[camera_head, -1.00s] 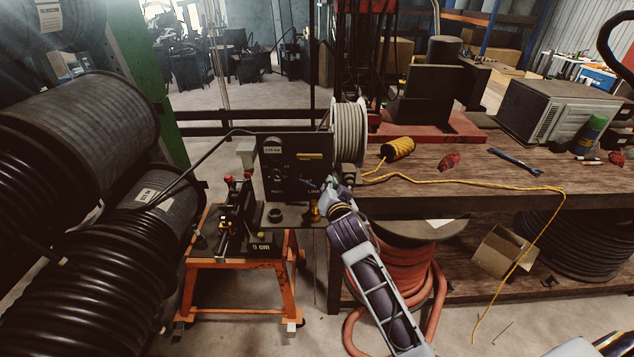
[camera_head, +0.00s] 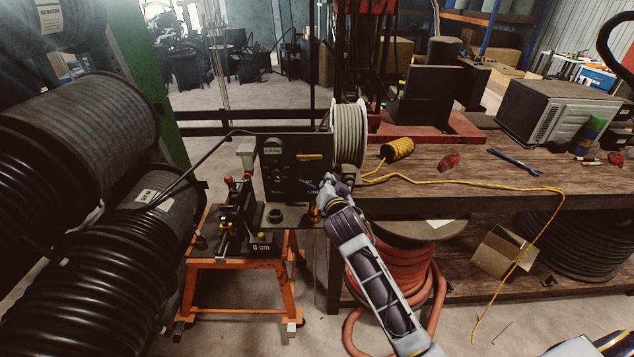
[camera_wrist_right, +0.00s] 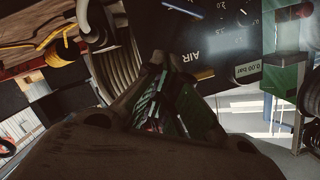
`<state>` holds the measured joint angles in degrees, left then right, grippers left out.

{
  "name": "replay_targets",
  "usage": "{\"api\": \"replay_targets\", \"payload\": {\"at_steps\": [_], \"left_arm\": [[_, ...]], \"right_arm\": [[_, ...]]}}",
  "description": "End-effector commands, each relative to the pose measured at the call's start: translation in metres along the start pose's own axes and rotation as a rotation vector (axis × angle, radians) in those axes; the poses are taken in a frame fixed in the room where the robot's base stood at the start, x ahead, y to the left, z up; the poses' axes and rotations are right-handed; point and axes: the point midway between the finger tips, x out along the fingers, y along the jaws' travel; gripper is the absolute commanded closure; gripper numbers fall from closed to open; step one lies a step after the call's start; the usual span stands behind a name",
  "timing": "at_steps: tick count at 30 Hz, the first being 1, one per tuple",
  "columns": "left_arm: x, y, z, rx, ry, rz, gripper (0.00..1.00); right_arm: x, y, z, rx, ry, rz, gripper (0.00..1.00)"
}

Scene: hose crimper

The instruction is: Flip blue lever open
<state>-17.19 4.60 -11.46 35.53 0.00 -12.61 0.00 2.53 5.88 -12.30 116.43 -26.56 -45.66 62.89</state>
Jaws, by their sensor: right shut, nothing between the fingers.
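The crimper's black control panel (camera_head: 288,165) stands upright on an orange stand. A small blue part (camera_head: 308,183), which looks like the blue lever, shows at the panel's lower right, by my right gripper's tip; its position is too small to read. My right gripper (camera_head: 326,186) is shut and empty, in front of the panel's lower right corner. In the right wrist view the fingers (camera_wrist_right: 168,64) point at the panel (camera_wrist_right: 205,35) near the "AIR" label. My left gripper is out of view.
A yellow handle (camera_head: 309,157) sits higher on the panel. A grey hose reel (camera_head: 349,134) is right beside it. A brass fitting (camera_head: 316,214) stands below the gripper. The wooden workbench (camera_head: 450,195) is to the right, large black hose rolls (camera_head: 85,125) to the left.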

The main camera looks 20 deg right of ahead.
Motion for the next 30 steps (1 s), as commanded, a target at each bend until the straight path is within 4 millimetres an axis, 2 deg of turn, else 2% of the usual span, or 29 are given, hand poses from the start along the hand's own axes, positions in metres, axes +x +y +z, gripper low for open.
{"api": "replay_targets", "payload": {"at_steps": [25, 30], "left_arm": [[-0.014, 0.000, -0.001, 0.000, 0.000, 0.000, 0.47], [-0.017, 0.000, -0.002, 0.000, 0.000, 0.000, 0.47]], "right_arm": [[0.075, 0.000, -0.001, -0.002, 0.000, 0.000, 1.00], [0.079, 0.000, 0.022, -0.002, -0.002, 0.000, 1.00]]}}
